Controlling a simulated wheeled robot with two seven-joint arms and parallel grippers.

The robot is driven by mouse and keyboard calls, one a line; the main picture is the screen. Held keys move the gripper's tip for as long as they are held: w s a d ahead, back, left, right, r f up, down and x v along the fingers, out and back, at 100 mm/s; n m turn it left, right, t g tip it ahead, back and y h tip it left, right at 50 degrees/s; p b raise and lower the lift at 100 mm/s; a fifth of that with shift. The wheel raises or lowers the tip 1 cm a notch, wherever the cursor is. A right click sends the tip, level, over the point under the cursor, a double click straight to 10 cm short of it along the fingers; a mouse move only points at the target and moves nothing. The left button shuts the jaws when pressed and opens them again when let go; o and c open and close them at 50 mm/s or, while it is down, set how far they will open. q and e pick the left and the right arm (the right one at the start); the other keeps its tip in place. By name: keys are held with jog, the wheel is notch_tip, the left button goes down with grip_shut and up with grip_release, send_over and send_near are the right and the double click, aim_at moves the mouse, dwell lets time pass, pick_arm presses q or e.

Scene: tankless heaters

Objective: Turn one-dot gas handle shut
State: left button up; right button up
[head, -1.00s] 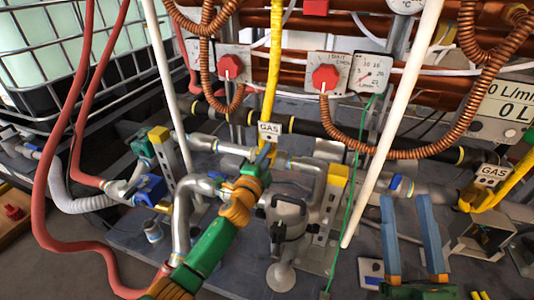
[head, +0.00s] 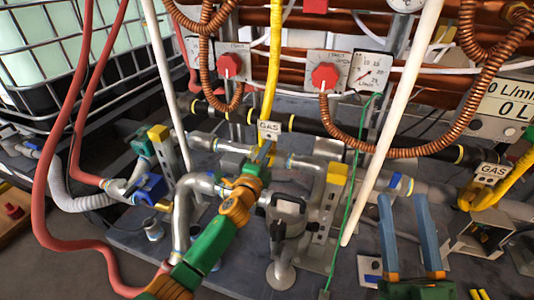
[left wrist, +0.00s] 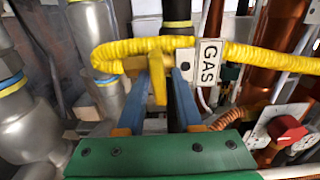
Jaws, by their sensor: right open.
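A gas line with a yellow corrugated hose (head: 273,60) and a white GAS tag (head: 269,129) stands in the middle of the head view. My right gripper (head: 405,200) is open and empty at the lower right.
A second GAS tag (head: 491,174) with a yellow hose is at the right. White pipes (head: 392,130), red hoses (head: 45,190) and a copper corrugated hose (head: 400,153) cross the space. Red knobs (head: 325,77) sit on panels behind. A grey pump (head: 285,220) stands right of my left arm.

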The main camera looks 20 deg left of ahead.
pick_arm(q)
jog(key=shift+o, duration=0.4)
jog(key=shift+s, duration=0.1)
jog(key=s+p, duration=0.3)
jog(key=s, duration=0.4)
jog(key=shift+a, duration=0.15)
pick_arm(e)
notch_tip(320, 180, down, 19)
jog(key=d+m+g+h, duration=0.1)
jog(key=g+h, duration=0.3)
jog(key=g, duration=0.7)
jog(key=shift+d, duration=0.8)
pick_arm(q)
jog(key=shift+f, duration=0.1)
pick_arm(e)
jog(key=shift+s, duration=0.1)
